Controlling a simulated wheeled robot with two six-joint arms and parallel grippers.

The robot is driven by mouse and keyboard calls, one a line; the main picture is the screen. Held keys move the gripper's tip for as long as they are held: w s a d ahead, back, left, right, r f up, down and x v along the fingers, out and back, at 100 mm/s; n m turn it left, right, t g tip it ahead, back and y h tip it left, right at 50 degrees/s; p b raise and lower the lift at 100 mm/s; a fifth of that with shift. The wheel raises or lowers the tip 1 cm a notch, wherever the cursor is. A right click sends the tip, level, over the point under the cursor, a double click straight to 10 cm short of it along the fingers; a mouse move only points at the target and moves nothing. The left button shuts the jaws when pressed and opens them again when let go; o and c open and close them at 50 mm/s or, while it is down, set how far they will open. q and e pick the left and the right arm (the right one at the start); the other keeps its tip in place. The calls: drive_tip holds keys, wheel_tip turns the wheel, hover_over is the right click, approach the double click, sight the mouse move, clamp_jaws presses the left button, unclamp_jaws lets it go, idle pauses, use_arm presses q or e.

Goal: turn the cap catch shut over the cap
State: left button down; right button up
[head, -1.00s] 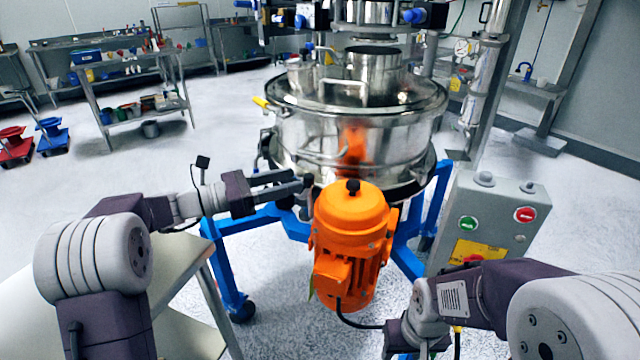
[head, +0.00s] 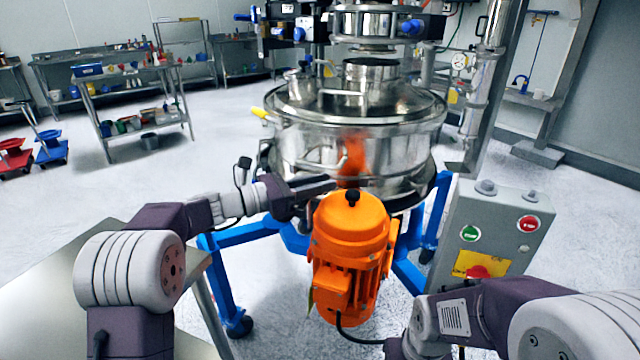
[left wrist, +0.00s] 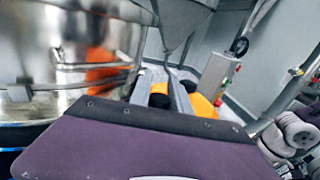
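An orange motor (head: 350,245) with a small black knob (head: 352,195) on top stands upright against the front of the steel sifter (head: 345,120). I cannot tell for sure which part is the cap or its catch. My left gripper (head: 325,187) reaches in from the left, its fingers just left of the knob and in front of the sifter wall. The fingers look parted and empty. The left wrist view shows a black knob (left wrist: 159,97) with orange-yellow parts close to the grey fingers; contact cannot be told. My right gripper's fingers are out of view; only its arm shows at lower right.
A grey control box (head: 490,235) with green and red buttons stands right of the motor. The blue frame (head: 245,232) carries the sifter. A pale table (head: 60,270) lies under my left arm. Shelves (head: 140,100) stand at the back left, with open floor before them.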

use_arm(q)
drive_tip(key=shift+w+f+n+t+y+b, duration=0.1)
drive_tip(key=shift+n+t+y+b, duration=0.4)
drive_tip(key=shift+t+b, duration=0.4)
drive_tip(key=shift+w+a+n+t+y+b, duration=0.25)
drive_tip(key=shift+a+n+t+y+b, duration=0.25)
drive_tip(key=shift+n+t+y+b, duration=1.65)
drive_tip(key=shift+w+a+n+t+y+b, duration=0.25)
drive_tip(key=shift+a+n+t+y+b, duration=0.45)
drive_tip(key=shift+n+y+b, duration=2.75)
drive_tip(key=shift+w+a+n+t+y+b, duration=0.3)
drive_tip(key=shift+n+t+y+b, duration=1.25)
drive_tip(key=shift+y+b, duration=2.6)
drive_tip(key=shift+a+h+b, duration=0.1)
drive_tip(key=shift+h+b, duration=0.45)
drive_tip(key=shift+b, duration=0.1)
drive_tip(key=c, duration=1.2)
unclamp_jaws()
